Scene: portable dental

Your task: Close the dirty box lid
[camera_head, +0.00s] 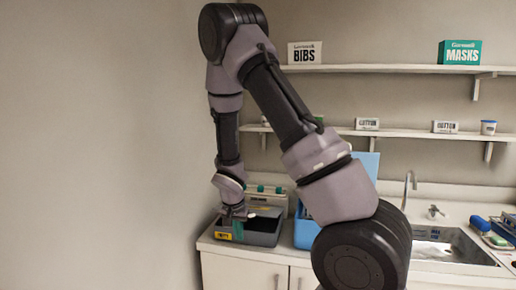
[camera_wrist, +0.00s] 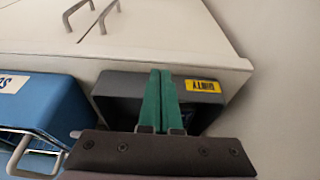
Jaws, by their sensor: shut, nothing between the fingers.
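The dirty box (camera_head: 262,238) is a dark grey bin on the counter at the left, with a yellow label on its front. Its top looks open in the head view, with the interior partly visible. In the wrist view the box (camera_wrist: 118,88) shows its front wall and the yellow "DIRTY" label (camera_wrist: 203,86). My gripper (camera_head: 238,232) has teal fingers, shut and empty, at the label side of the box. In the wrist view the shut fingers (camera_wrist: 160,85) overlap the box beside the label. I cannot tell whether they touch it. The lid is not clearly distinguishable.
A sink (camera_head: 445,248) lies further right. The wall is close on the left. Shelves (camera_head: 400,69) hang above.

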